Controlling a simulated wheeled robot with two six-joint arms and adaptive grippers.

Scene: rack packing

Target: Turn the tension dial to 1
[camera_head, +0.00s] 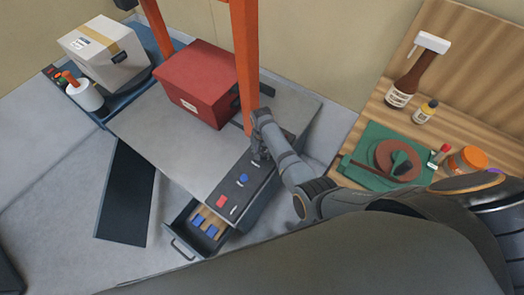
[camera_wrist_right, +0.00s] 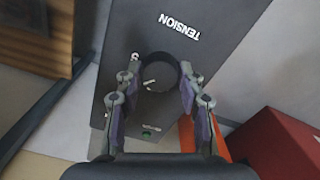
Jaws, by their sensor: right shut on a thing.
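The tension dial (camera_wrist_right: 158,62) is a dark round knob on a dark control panel (camera_wrist_right: 225,18), with the word TENSION printed beside it. Small white numerals show at its left edge, partly covered, and I cannot read them surely. A white mark shows near the knob's lower left. My right gripper (camera_wrist_right: 158,78) has its two fingers on either side of the dial and is shut on it. In the head view my right gripper (camera_head: 261,146) is at the far end of the control panel (camera_head: 229,191) and hides the dial. My left gripper is not in view.
A red box (camera_head: 200,85) stands on the grey table beside an orange-red post (camera_head: 245,60). An open drawer (camera_head: 183,246) sticks out below the panel. A carton (camera_head: 105,55) is at the left; a wooden bench with a green mat (camera_head: 365,158) is at the right.

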